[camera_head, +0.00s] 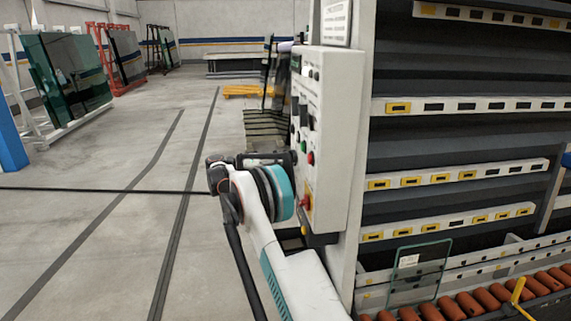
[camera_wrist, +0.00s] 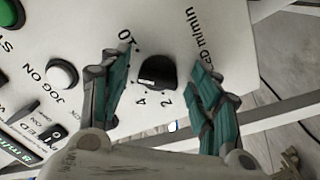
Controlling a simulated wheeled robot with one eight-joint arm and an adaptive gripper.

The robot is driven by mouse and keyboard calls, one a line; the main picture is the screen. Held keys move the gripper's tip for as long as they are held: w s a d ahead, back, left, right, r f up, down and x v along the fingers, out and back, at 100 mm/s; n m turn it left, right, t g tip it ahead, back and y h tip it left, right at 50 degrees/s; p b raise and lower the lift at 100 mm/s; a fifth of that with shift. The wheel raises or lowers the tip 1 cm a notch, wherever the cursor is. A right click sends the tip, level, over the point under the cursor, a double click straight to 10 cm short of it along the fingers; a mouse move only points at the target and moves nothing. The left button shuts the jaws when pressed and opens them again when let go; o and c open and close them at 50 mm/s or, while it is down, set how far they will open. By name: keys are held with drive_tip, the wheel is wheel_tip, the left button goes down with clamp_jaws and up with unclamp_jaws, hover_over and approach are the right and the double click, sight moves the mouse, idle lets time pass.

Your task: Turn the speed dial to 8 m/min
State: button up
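The black speed dial (camera_wrist: 157,72) is on the white control panel (camera_wrist: 225,25), with the markings 10, 4 and 2 readable around it and part of an "m/min" label to its right. My gripper (camera_wrist: 160,63) is open, with one teal-padded finger on each side of the dial; gaps show between the fingers and the dial. Whether the tips touch the panel I cannot tell. In the head view the control panel (camera_head: 340,130) stands upright, and my wrist is at its left face; the dial and fingers are hidden there.
A white JOG ON button (camera_wrist: 62,73), a green button (camera_wrist: 10,14) and a small black switch (camera_wrist: 50,133) are left of the dial. The head view shows a red button (camera_head: 311,158) and a red-yellow emergency stop (camera_head: 305,202) on the panel. Open floor lies left.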

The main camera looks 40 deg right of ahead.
drive_tip(key=v, duration=1.2)
drive_tip(key=shift+a, duration=0.1)
